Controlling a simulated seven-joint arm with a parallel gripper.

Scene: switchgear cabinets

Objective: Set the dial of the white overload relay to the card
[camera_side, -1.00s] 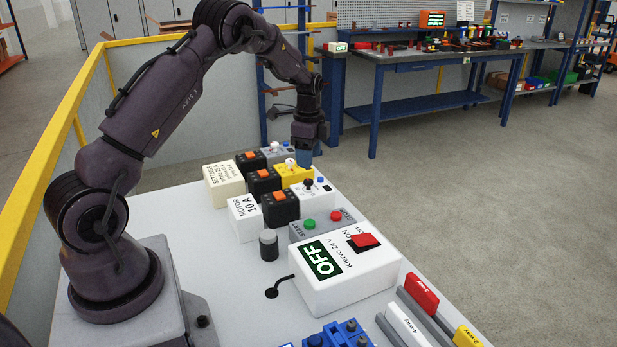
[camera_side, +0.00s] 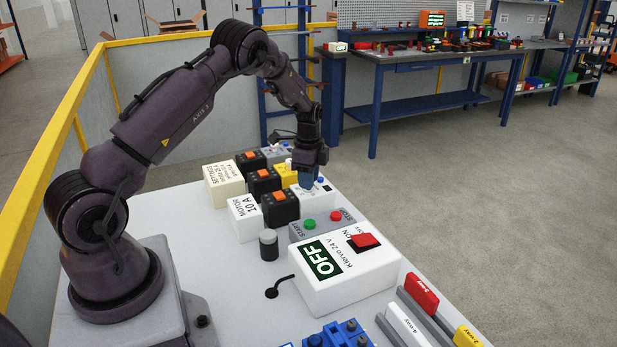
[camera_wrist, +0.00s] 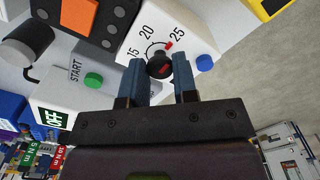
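The white overload relay (camera_side: 318,198) sits in the front of a row on the bench, under my gripper (camera_side: 306,180). In the wrist view the relay (camera_wrist: 195,28) shows a scale marked 15, 20 and 25. Its black dial (camera_wrist: 157,58) has a red mark, and another red mark lies on the scale between 20 and 25. My gripper (camera_wrist: 159,64) is open, with one blue finger on each side of the dial; contact cannot be told. A cream card (camera_side: 223,184) reads SETTINGS, with smaller lines too small to read surely. A white block (camera_side: 244,218) reads MOTOR 10 A.
Black contactors (camera_side: 280,208) with orange tops stand left of the relays. A yellow relay (camera_side: 286,172) is behind. A START/STOP box (camera_side: 322,226) and a white box showing OFF (camera_side: 345,275) stand in front. Open floor lies to the right.

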